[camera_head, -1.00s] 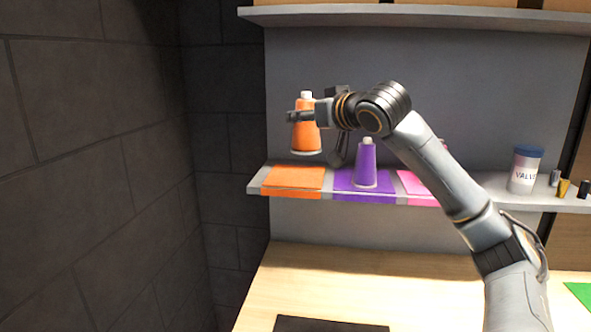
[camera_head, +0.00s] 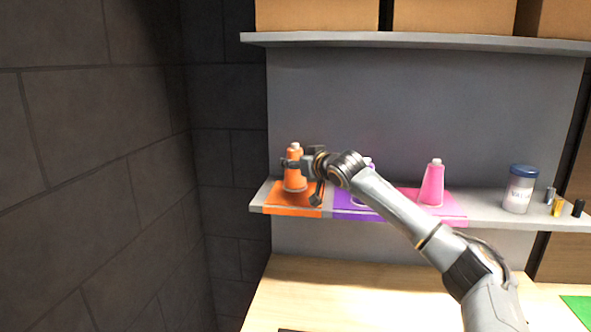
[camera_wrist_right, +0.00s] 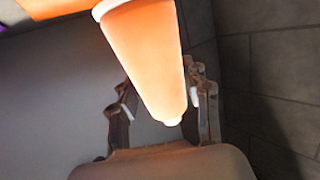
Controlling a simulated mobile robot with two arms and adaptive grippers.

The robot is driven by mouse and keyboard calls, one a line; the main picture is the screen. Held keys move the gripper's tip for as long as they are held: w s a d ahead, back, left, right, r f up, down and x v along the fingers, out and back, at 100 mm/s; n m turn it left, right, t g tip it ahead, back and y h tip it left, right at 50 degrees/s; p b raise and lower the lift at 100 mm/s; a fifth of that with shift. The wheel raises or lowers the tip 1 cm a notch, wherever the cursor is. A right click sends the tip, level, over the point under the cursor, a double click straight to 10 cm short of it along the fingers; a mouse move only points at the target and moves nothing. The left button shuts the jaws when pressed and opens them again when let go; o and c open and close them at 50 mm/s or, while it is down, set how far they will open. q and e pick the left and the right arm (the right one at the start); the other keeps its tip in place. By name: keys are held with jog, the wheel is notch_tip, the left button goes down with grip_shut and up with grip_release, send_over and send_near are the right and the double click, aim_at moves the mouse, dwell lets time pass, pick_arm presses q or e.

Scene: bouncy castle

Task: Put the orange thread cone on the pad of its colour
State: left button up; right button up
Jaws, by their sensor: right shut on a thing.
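The orange thread cone (camera_head: 295,172) stands upright over the orange pad (camera_head: 292,208) at the left end of the shelf. Its base looks to be at or very near the pad; I cannot tell for sure whether it touches. My right gripper (camera_head: 292,164) comes in from the right and is shut on the cone's upper part. In the right wrist view the cone (camera_wrist_right: 148,60) sits between the two fingers (camera_wrist_right: 160,105), with a strip of the orange pad (camera_wrist_right: 55,6) beyond its base. My left gripper is not in view.
A purple pad (camera_head: 350,206) holds a purple cone (camera_head: 369,163), mostly hidden behind my arm. A pink cone (camera_head: 432,184) stands on a pink pad (camera_head: 452,212). A blue-lidded jar (camera_head: 519,190) and small items are further right. A dark wall (camera_head: 100,170) is at the left.

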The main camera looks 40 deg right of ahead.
aim_at(297, 173)
jog(key=shift+f+p, duration=0.3)
jog(key=shift+f, duration=1.25)
jog(key=o, duration=1.3)
jog(key=shift+o, duration=0.2)
jog(key=shift+s+b, duration=0.4)
jog(key=shift+s, duration=0.05)
jog(key=b+v, duration=0.7)
jog(key=v, duration=0.4)
jog(key=shift+a, duration=0.15)
